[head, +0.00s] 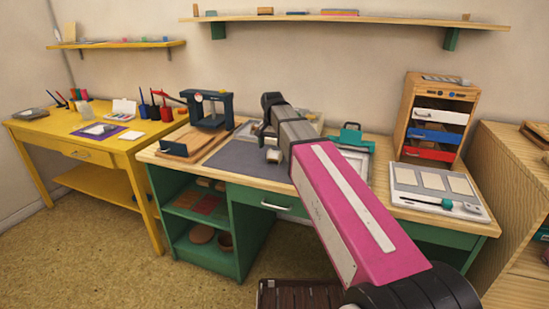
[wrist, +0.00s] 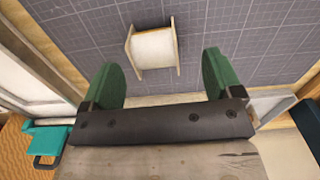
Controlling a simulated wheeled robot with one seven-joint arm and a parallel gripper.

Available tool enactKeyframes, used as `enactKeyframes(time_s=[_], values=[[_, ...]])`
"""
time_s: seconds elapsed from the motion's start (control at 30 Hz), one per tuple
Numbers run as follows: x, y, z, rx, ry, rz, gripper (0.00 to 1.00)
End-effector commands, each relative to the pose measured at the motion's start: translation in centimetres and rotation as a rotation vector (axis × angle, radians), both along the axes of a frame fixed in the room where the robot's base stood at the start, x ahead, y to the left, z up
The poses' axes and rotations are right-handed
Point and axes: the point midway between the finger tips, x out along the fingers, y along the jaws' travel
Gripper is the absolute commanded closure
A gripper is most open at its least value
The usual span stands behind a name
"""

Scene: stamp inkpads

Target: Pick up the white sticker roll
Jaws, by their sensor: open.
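The white sticker roll (wrist: 153,48) lies on a dark gridded mat (wrist: 90,40) in the wrist view. It is a white roll between two pale wooden end plates. My gripper (wrist: 165,75) is open, with its green fingers apart on either side below the roll in the picture. Nothing is between the fingers, and the roll sits just beyond their tips. In the head view, a small pale object that looks like the roll (head: 273,157) shows beside my gripper on the mat. My pink arm hides part of the desk there.
The mat lies on the green desk (head: 143,156). A dark press (head: 208,108) stands left of it. A teal clamp-like tool (head: 352,136) lies right. A drawer cabinet (head: 437,115) and a tray (head: 438,188) are at the desk's right end. A yellow table (head: 30,132) adjoins left.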

Motion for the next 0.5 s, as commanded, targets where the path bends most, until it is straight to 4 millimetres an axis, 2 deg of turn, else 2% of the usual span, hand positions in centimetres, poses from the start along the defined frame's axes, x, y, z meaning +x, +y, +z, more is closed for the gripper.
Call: enactKeyframes(time_s=[0.17, 0.5], values=[[-0.1, -0.2, -1.1, -0.001, 0.001, 0.000, 0.15], [-0.2, -0.7, -5.0, 0.000, 0.000, 0.001, 0.15]])
